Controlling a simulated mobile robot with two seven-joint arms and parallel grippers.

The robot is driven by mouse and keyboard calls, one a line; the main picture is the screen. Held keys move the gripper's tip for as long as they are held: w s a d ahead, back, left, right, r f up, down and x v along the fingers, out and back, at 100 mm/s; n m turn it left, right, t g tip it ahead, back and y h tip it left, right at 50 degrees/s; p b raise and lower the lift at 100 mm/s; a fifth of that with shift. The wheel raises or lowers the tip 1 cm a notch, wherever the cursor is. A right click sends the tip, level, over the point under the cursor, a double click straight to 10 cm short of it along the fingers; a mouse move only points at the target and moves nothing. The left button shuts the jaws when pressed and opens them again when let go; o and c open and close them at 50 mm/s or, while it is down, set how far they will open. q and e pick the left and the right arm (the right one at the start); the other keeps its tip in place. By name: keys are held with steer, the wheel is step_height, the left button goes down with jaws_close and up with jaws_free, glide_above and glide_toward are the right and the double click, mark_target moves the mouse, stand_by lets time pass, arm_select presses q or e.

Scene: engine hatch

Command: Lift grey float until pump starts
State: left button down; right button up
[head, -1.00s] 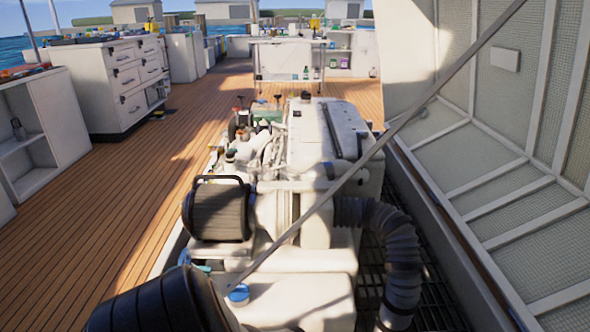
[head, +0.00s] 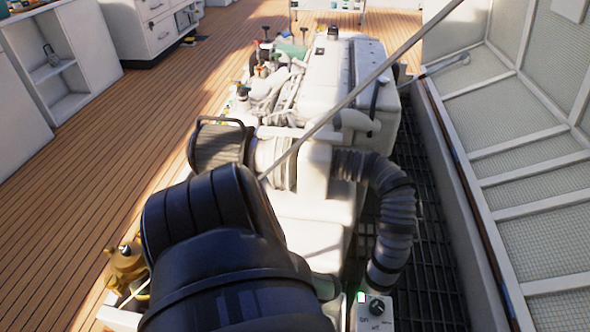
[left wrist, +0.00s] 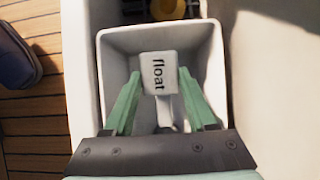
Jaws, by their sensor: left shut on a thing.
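The pale grey float (left wrist: 159,78), marked "float", is in the left wrist view, inside a square white well. My left gripper (left wrist: 159,74) has its two green fingers on either side of the float and is shut on it. A pale stem shows below the float; its lower end is hard to make out. In the head view my dark arm hides the float and the gripper. A small control box (head: 375,318) with a black knob and a bright green light stands at the bottom. I cannot identify the pump. My right gripper is not in view.
The well's white wall (left wrist: 104,60) closely surrounds the fingers. A white engine (head: 325,80), a ribbed black hose (head: 395,215) and a diagonal strut (head: 340,107) lie ahead. A brass fitting (head: 126,262) is at lower left. Open wooden deck (head: 110,150) lies left.

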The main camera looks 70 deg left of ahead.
arm_select(q)
steer(key=shift+w+d+r+g+y+b, duration=0.2)
steer(key=shift+w+r+g+y+b, duration=0.15)
steer(key=shift+w+g, duration=0.2)
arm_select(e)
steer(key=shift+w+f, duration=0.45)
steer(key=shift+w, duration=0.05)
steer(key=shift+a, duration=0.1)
arm_select(q)
steer(key=shift+c, duration=1)
jaws_free()
steer(key=p+v, duration=0.7)
steer(key=v, duration=0.5)
steer(key=shift+w+r, duration=0.2)
steer(key=shift+r, duration=0.05)
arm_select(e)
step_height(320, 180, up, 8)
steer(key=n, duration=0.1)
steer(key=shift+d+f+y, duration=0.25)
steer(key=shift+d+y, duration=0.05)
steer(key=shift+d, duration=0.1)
arm_select(q)
steer(key=shift+d, duration=0.15)
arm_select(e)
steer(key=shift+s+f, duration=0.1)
